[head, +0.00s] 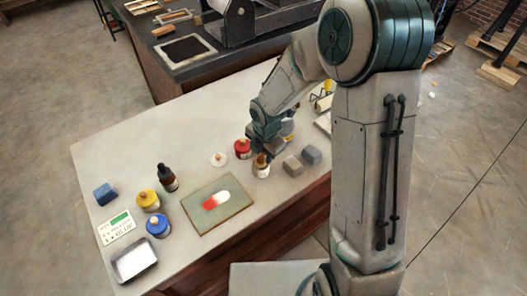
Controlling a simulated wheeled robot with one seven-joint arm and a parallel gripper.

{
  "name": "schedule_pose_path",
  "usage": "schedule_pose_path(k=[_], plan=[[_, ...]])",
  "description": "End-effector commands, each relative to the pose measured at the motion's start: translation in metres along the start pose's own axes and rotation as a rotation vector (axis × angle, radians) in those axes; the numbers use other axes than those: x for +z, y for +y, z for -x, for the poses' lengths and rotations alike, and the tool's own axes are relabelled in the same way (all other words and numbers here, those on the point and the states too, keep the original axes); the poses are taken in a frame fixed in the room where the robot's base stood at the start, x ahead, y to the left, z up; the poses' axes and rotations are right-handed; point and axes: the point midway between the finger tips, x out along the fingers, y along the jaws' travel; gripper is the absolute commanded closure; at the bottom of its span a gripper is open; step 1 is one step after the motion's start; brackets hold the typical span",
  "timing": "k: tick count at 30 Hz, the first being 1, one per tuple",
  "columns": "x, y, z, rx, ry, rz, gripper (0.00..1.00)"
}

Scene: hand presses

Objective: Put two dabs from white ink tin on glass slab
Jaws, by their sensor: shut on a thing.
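The glass slab (238,205) lies flat near the table's front edge. A red patch and a white patch sit side by side on it, touching. A small white-bodied container (262,171) with a brownish top stands right of the slab; I cannot tell if it is the white ink tin. A round white piece (218,160) with a small knob lies behind the slab, perhaps a lid or the white tin. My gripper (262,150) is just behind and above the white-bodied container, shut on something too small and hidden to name. Its fingertips are partly hidden.
A red tin (242,149) stands close left of my gripper. Grey blocks (293,166) are at its right. A dark bottle (167,179), yellow tin (148,201), blue tin (158,227), card (115,228), blue block (105,194) and tray (133,264) stand at the left.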

Motion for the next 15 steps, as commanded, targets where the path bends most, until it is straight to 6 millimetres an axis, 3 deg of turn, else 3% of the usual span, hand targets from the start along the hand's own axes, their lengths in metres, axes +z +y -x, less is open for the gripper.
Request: schedule_pose_path(k=[15], plan=[[-0.0005,-0.0009,-0.0066,0.000,0.000,0.000,0.89]])
